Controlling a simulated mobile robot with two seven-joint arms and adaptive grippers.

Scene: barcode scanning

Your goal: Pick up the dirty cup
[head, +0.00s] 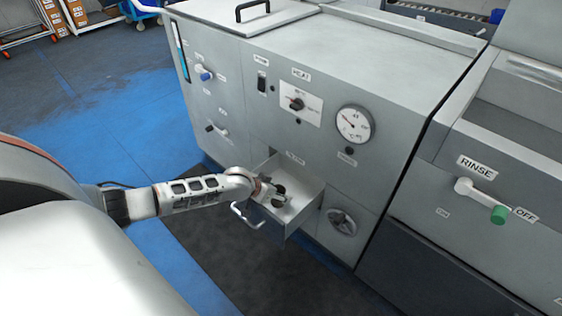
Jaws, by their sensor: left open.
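My left arm reaches in from the left, and my left gripper (274,200) is at a small open drawer (304,208) in the front of a grey machine. The gripper is open, with its dark fingers over the drawer's inside. The fingers and small dark parts overlap there, so I cannot tell whether a cup lies between or under them. No dirty cup can be made out anywhere in the head view. My right gripper is not in view.
The machine's front (300,70) carries a gauge (355,125), switches and a round knob (342,222). The drawer's handle (246,214) sticks out. Blue floor (110,120) is open at left.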

